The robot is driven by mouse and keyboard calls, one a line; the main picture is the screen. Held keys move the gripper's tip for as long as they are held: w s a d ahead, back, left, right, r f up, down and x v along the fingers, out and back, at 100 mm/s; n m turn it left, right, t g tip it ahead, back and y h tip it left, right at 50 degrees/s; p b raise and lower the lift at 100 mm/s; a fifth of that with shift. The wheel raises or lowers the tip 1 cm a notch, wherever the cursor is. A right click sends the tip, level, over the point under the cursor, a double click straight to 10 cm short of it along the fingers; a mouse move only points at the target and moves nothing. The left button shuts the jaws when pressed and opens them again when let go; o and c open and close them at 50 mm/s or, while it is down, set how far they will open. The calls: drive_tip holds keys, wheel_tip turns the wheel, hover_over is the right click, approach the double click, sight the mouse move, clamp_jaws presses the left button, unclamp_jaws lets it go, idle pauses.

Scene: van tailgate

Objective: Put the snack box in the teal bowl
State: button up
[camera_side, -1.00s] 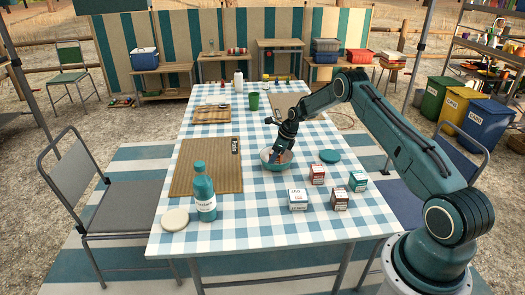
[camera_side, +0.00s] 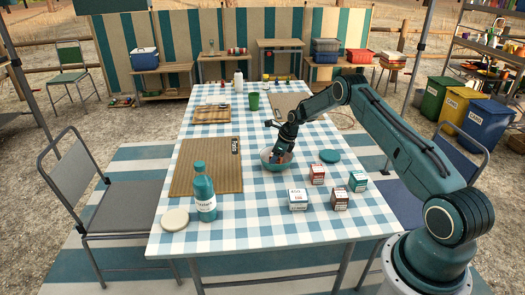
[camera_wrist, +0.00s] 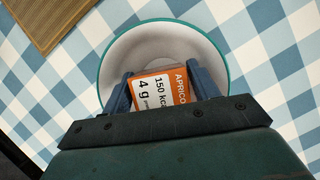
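The teal bowl (camera_side: 266,162) stands on the checked cloth near the middle of the table; in the wrist view its white inside and teal rim (camera_wrist: 223,60) show. My gripper (camera_side: 277,157) points down into the bowl. In the wrist view my gripper (camera_wrist: 160,88) has one blue finger on each side of an orange and white snack box (camera_wrist: 160,88), with no clear gap. The box is over the inside of the bowl, slightly turned in the picture. Its lower part is hidden, so I cannot tell whether it touches the bowl's bottom.
Several small boxes, among them a red one (camera_side: 317,175) and a blue and white one (camera_side: 298,199), stand right and in front of the bowl. A teal lid-like disc (camera_side: 330,156) lies to its right. A bottle (camera_side: 204,192) and a brown mat (camera_side: 206,168) are to the left.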

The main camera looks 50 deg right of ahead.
drive_tip(key=shift+r, duration=0.1)
drive_tip(key=shift+r, duration=0.4)
drive_tip(key=v, duration=1.2)
drive_tip(key=shift+d+f, duration=0.1)
